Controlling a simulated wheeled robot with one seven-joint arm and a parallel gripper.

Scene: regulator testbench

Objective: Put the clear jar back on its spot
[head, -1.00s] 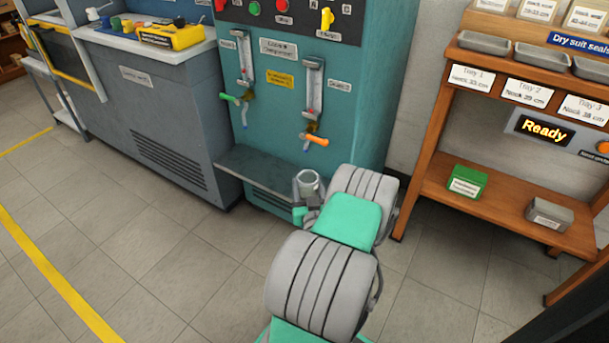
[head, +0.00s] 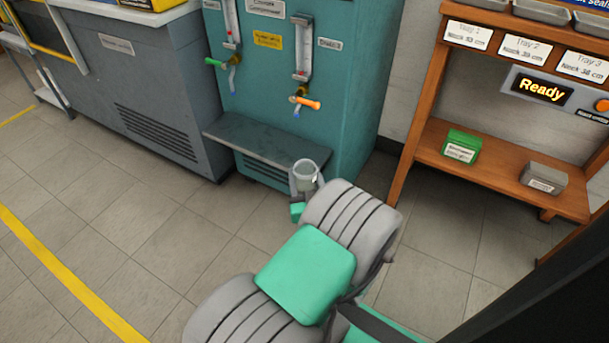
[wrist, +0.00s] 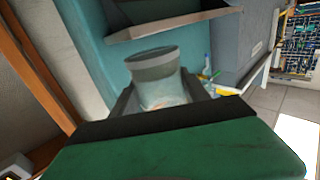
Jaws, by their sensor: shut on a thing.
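The clear jar (head: 306,173) is held in my gripper (head: 305,184), in front of the right end of the teal machine's grey ledge. In the wrist view the jar (wrist: 157,75) stands between the two dark fingers of my gripper (wrist: 163,100), its rim facing the ledge side. The fingers are closed against its sides. The grey ledge (head: 262,139) sticks out low on the teal machine and its visible top is bare. It also shows above the jar in the wrist view (wrist: 165,25). No marked spot for the jar is clearly visible.
The teal machine (head: 355,75) carries a green-handled tap (head: 214,62) and an orange-handled tap (head: 306,102) above the ledge. A grey cabinet (head: 150,100) stands to the left. A wooden shelf (head: 500,175) on the right holds a green box (head: 461,145) and a grey box (head: 543,177).

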